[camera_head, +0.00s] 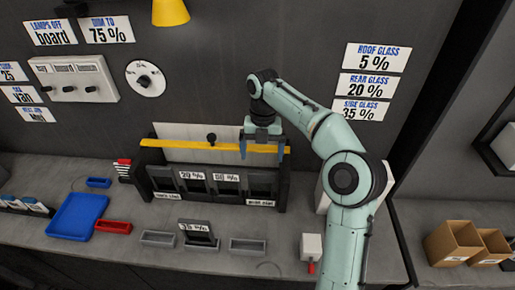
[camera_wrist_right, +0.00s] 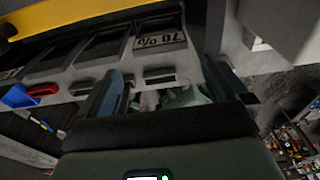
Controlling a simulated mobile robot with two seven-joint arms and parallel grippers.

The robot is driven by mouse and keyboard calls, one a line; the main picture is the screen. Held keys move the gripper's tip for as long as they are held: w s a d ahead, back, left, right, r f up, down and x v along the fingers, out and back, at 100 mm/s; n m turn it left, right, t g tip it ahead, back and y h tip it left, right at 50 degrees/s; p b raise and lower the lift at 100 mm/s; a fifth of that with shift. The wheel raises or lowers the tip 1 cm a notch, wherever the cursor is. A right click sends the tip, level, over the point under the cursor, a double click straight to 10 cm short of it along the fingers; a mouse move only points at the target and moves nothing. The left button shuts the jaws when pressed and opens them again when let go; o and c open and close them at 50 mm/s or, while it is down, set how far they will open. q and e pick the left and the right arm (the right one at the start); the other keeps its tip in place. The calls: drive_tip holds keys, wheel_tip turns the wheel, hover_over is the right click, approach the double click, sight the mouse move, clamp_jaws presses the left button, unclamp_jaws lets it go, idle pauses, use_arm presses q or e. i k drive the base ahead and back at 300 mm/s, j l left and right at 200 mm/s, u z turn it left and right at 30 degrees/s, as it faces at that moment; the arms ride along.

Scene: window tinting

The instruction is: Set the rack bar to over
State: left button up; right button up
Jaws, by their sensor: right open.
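The rack (camera_head: 287,187) stands on the bench against the dark wall, with several dark panes in its slots. Its yellow bar (camera_head: 185,145) runs across the upper part, in front of a pale panel, with a small black knob (camera_head: 211,138) at its middle. The bar also shows at the top left of the right wrist view (camera_wrist_right: 75,13). My right gripper (camera_head: 262,150) is open, fingers pointing down, at the right part of the bar; I cannot tell whether it touches. Nothing shows held between its fingers in the right wrist view (camera_wrist_right: 160,95). My left gripper is not in view.
In front of the rack are several small grey trays (camera_head: 247,246), one holding a dark labelled pane (camera_head: 198,233). A blue tray (camera_head: 76,216) and red tray (camera_head: 113,227) lie left. A white block (camera_head: 311,246) stands right. A yellow lamp (camera_head: 170,12) hangs above.

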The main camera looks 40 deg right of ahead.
sight(211, 137)
drive_tip(key=k+j, duration=0.75)
drive_tip(key=j, duration=0.2)
